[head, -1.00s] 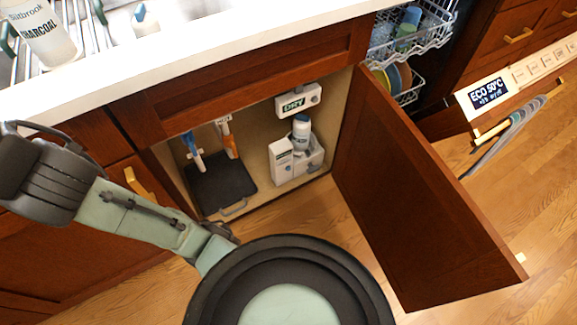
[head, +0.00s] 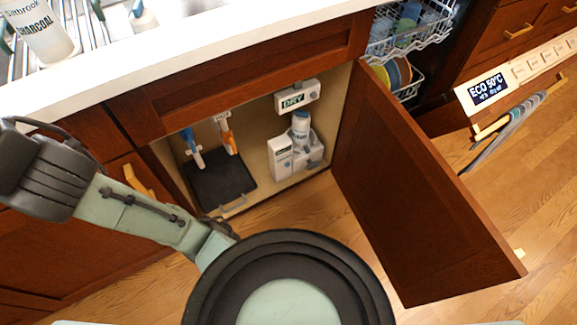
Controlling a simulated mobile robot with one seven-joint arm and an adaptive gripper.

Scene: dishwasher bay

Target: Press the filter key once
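The dishwasher's control panel (head: 509,76) lies along the top edge of its open door at the right. Its dark display (head: 489,91) reads ECO 50°C, with a second line too small to read. A row of several pale keys (head: 535,61) runs up and right from the display. Their labels are too small to read, so I cannot tell which is the filter key. My arm (head: 135,215) reaches in from the left, far from the panel. My gripper does not show.
The sink cabinet stands open, its door (head: 415,190) between my arm and the dishwasher. Inside are a white box marked DRY (head: 296,97), a caddy with bottles and a dark mat (head: 220,184). A towel (head: 517,118) hangs by the panel. Right floor is clear.

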